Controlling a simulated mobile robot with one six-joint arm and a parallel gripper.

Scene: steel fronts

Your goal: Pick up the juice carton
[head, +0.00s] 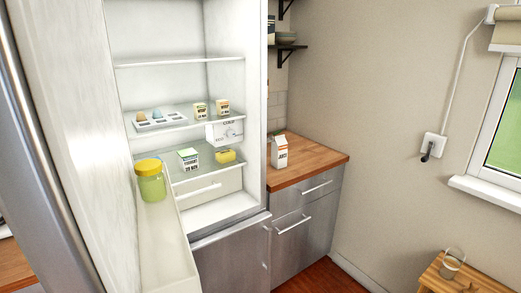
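A white gable-top carton (280,153) stands upright on the wooden worktop (318,160), right of the open fridge. It has dark lettering too small to read for certain; it looks like the juice carton. In the fridge, two small cream and yellow cartons (200,110) (223,107) stand on the middle shelf. A white and green carton (188,159) stands on the shelf below. My gripper is not in view.
The fridge door (55,130) is open at left, with a yellow-lidded jar (151,185) in its rack. An egg tray (160,121) sits on the middle shelf and a yellow item (225,156) lower down. A wooden stool (437,280) with a small pail (452,265) stands at lower right.

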